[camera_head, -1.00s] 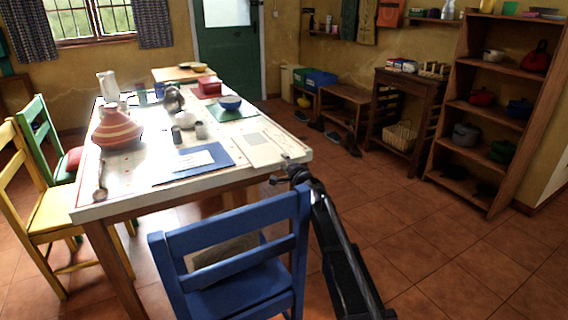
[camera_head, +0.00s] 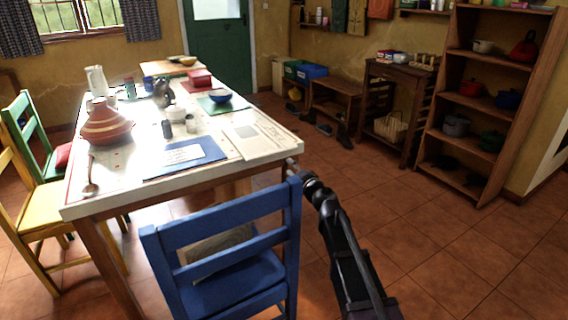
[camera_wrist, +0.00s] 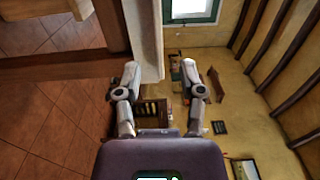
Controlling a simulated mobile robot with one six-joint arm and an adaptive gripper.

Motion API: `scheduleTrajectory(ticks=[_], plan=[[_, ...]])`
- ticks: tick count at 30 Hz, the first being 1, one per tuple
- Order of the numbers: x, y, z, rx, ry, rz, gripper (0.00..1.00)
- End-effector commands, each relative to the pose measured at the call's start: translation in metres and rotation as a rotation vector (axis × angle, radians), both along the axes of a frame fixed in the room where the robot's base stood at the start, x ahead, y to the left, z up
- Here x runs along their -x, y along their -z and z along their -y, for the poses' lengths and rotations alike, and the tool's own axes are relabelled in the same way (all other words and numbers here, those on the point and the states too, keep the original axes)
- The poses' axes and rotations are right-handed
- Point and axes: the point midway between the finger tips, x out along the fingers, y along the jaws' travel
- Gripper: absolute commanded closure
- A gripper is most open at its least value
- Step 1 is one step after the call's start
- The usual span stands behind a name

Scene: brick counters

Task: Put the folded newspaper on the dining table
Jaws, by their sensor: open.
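The folded newspaper (camera_head: 258,141), a flat beige printed sheet, lies on the dining table (camera_head: 142,197) at its near right corner, beside a blue folder with a white paper on it. My gripper (camera_head: 292,168) is just beyond that corner, at about the height of the table edge, partly hidden by the blue chair's back. In the wrist view my gripper (camera_wrist: 160,88) is open, its two fingers apart with nothing held. The pale table edge (camera_wrist: 148,40) shows ahead, near the left finger. The newspaper cannot be made out in the wrist view.
A blue chair (camera_head: 222,240) stands at the table's near side, close to my arm. A yellow chair (camera_head: 50,213) and a green chair (camera_head: 30,135) stand at the left. A tagine (camera_head: 107,128) and bowls occupy the tabletop. Tiled floor is clear between table and shelf (camera_head: 505,60).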

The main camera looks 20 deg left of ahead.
Motion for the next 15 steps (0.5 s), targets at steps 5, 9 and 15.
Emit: scheduleTrajectory(ticks=[5, 9, 15], plan=[[0.0105, 0.0004, 0.012, 0.0, 0.0, 0.0, 0.49], [0.0121, 0.0004, 0.0145, 0.0, 0.001, 0.0, 0.49], [0.0118, 0.0004, 0.0143, 0.0, 0.0, 0.0, 0.49]])
